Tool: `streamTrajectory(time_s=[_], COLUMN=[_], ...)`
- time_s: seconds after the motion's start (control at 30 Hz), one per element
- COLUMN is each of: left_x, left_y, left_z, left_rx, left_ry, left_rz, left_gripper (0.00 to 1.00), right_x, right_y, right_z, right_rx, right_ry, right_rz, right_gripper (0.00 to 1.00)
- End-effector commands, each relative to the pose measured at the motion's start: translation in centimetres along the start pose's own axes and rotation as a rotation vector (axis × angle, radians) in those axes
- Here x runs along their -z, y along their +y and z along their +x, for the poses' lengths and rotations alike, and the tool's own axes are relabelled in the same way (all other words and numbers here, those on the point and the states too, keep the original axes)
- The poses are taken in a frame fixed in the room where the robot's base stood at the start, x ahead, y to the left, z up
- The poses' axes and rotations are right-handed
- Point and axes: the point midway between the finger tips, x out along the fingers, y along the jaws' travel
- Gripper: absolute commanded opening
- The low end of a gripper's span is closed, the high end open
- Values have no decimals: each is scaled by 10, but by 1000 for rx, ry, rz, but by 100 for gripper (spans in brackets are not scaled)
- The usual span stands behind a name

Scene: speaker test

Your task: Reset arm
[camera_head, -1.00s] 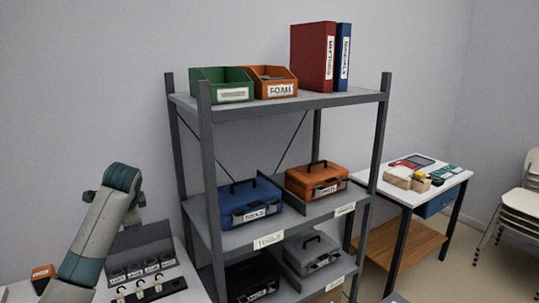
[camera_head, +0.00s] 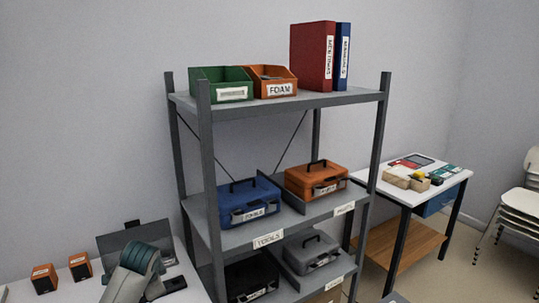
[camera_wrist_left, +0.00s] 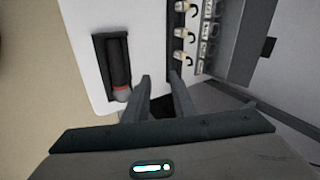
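My left arm (camera_head: 136,272) shows at the bottom left of the head view, in front of a white table. Its gripper is outside that view. In the left wrist view my left gripper (camera_wrist_left: 159,80) has its two fingers apart, with nothing between them, over the edge of the white table (camera_wrist_left: 80,50). A black object with a red band (camera_wrist_left: 119,70) lies in a dark holder beyond the left finger. My right gripper is in neither view.
A grey shelf rack (camera_head: 290,107) stands in the middle, with a blue case (camera_head: 248,203), an orange case (camera_head: 316,180), bins and binders. Two small orange boxes (camera_head: 44,278) (camera_head: 80,266) and a grey panel rack (camera_head: 125,240) stand on the left table. A side table (camera_head: 405,187) and chairs (camera_head: 522,205) are at right.

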Motion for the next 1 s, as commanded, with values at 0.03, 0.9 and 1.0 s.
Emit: streamTrajectory(time_s=[0.03, 0.9, 1.0], left_x=[-6, -144, -156], left_y=[28, 372, 390], left_z=[7, -44, -58], left_rx=[-19, -261, -276], left_ry=[5, 12, 2], left_rz=[-17, -547, -598], left_gripper=[23, 23, 23], right_x=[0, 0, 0], right_y=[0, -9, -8], right_z=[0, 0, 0], right_rx=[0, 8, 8], right_ry=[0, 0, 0], right_rz=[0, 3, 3], right_gripper=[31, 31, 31])
